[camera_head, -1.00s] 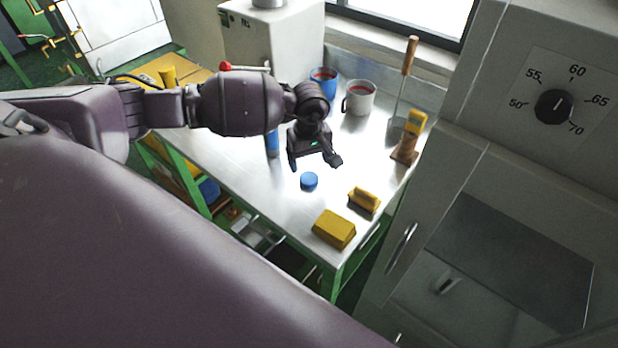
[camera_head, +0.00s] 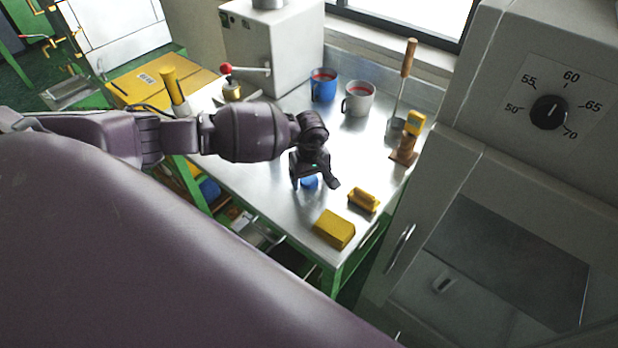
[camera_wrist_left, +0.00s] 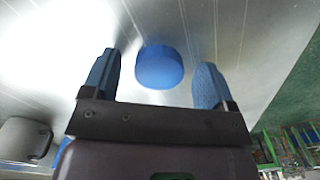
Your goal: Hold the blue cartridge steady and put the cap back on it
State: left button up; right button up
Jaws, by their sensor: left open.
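The blue cap (camera_head: 309,183) lies on the metal table under my left gripper (camera_head: 314,185), partly hidden by it. In the left wrist view the cap (camera_wrist_left: 159,67) shows between the two blue fingertips, with a gap on each side. My left gripper is open and empty, pointing down at the table. The blue cartridge is not visible now; the spot where a blue upright piece showed earlier is behind my left arm. My right gripper is not in view.
A blue mug (camera_head: 323,86) and a grey mug (camera_head: 358,98) stand at the back. A yellow block (camera_head: 334,229), a yellow-topped brush (camera_head: 363,200) and a wooden stand (camera_head: 404,152) are to the right. A red-knobbed lever (camera_head: 226,69) and a yellow cylinder (camera_head: 172,85) stand behind my arm.

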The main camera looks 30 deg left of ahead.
aim_at(310, 180)
pick_arm(q)
jog(key=shift+f, duration=0.1)
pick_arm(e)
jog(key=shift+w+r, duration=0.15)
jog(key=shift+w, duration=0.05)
pick_arm(q)
jog(key=shift+c, duration=0.5)
jog(key=c, duration=0.9)
jog(key=shift+o, duration=0.2)
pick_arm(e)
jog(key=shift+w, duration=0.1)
pick_arm(q)
jog(key=shift+r, duration=0.5)
notch_tip(310, 180, up, 19)
jog(key=b, duration=0.1)
jog(key=shift+b, duration=0.35)
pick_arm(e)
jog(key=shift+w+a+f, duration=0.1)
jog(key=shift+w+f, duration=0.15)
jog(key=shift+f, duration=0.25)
